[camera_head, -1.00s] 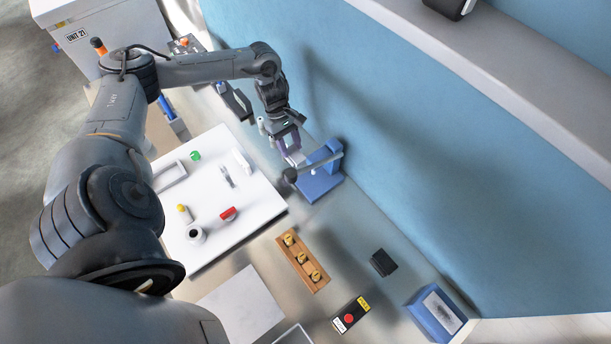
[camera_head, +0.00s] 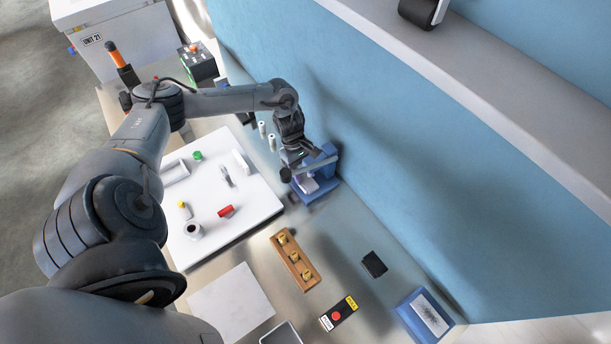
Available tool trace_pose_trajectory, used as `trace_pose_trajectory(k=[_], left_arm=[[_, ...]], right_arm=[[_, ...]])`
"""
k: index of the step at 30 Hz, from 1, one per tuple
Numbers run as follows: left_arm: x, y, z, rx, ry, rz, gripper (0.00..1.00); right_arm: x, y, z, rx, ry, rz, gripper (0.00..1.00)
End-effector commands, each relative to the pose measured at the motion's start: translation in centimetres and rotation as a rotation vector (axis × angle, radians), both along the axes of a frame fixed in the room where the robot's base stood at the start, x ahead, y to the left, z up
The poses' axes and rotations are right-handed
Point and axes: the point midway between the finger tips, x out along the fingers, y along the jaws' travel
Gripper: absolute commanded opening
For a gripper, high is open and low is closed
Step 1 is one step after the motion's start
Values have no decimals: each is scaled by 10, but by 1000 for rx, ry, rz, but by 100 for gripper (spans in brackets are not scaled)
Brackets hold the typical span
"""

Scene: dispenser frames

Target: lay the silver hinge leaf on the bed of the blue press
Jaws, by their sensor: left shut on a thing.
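The blue press (camera_head: 328,187) stands by the blue wall, right of the white board. Its grey lever with a dark round knob reaches out to the left. My left gripper (camera_head: 299,166) is over the press, close behind the lever, and shut on the silver hinge leaf. A pale silvery patch (camera_head: 308,184) shows below the lever at the bed; I take it for the leaf, but the fingertips and most of the grasp are hidden. I cannot tell whether the leaf touches the bed. My right gripper is not in view.
The white board (camera_head: 252,213) holds a red part (camera_head: 225,211), a green cap (camera_head: 197,155) and other small parts. A wooden block (camera_head: 284,252) with brass pieces, a button box (camera_head: 338,314) and a black block (camera_head: 374,264) stand nearer. Bare counter lies between them and the press.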

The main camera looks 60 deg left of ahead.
Motion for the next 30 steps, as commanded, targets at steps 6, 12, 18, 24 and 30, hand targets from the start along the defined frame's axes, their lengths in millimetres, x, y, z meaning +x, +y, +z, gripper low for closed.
trace_pose_trajectory(k=[6, 12, 18, 24, 30], left_arm=[[0, -5, -10, -7, 2, -6, 3], [0, -4, -12, -6, 1, -5, 3], [0, -4, -12, -6, 2, -6, 59], [0, -4, -12, -6, 2, -6, 67], [0, -4, -11, -5, 3, -5, 67]], right_arm=[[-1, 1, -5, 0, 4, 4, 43], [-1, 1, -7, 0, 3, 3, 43], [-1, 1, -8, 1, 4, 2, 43], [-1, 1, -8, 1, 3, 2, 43], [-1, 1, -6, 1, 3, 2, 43]])
